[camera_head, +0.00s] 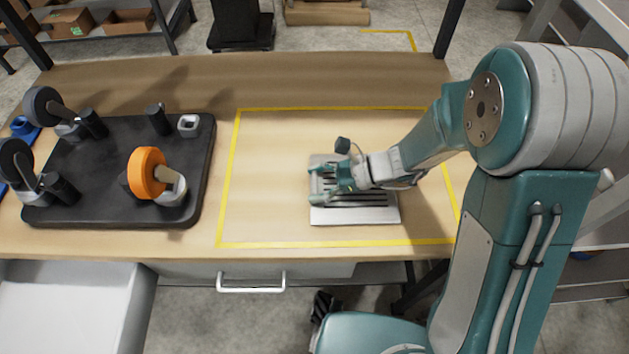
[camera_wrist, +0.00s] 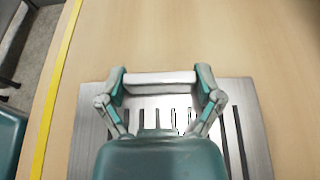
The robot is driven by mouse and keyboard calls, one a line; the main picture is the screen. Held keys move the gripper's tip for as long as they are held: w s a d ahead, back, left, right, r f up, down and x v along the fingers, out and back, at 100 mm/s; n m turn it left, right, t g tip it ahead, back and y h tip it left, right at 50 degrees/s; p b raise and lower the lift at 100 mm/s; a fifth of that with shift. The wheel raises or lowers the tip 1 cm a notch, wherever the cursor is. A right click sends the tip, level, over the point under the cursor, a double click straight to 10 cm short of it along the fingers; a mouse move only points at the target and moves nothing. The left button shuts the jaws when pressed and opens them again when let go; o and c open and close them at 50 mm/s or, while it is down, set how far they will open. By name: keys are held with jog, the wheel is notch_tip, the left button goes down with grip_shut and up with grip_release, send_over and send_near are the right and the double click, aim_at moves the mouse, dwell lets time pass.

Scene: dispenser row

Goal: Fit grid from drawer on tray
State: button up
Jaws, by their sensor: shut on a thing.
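A flat metal slotted grid (camera_head: 378,200) lies over the pale tray (camera_head: 355,217) inside the taped area of the workbench. In the wrist view the grid (camera_wrist: 250,125) shows long dark slots and a raised bar (camera_wrist: 158,78). My gripper (camera_head: 325,184) is over the tray, and its two fingers are closed on the ends of that bar, one on each side, as the wrist view shows (camera_wrist: 160,85). My gripper body hides the middle of the grid. I cannot tell whether the grid is fully seated. An open, empty-looking drawer (camera_head: 65,300) is at the lower left.
A black board (camera_head: 100,165) at the left holds upright parts, black wheels and an orange wheel (camera_head: 147,170). Yellow tape (camera_head: 228,175) bounds the work area. A shut drawer with a white handle (camera_head: 252,288) is under the front edge. The bench around the tray is clear.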

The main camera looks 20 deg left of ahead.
jog(key=o, duration=1.1)
jog(key=shift+c, duration=0.2)
jog(key=shift+r, duration=0.1)
jog(key=v, duration=1.2)
jog(key=shift+d, duration=0.1)
jog(key=shift+s, duration=0.1)
jog(key=s+d+r+n+t+h, duration=0.5)
jog(key=s+d+r+n+h, duration=0.1)
jog(key=d+n, duration=0.1)
jog(key=s+d+r+n+t+h, duration=0.4)
jog(key=s+d+r+n+h, duration=0.2)
jog(key=d, duration=0.3)
jog(key=shift+d+r+n+t+h, duration=0.3)
jog(key=shift+r+n+t+h, duration=0.1)
jog(key=shift+r+n, duration=0.25)
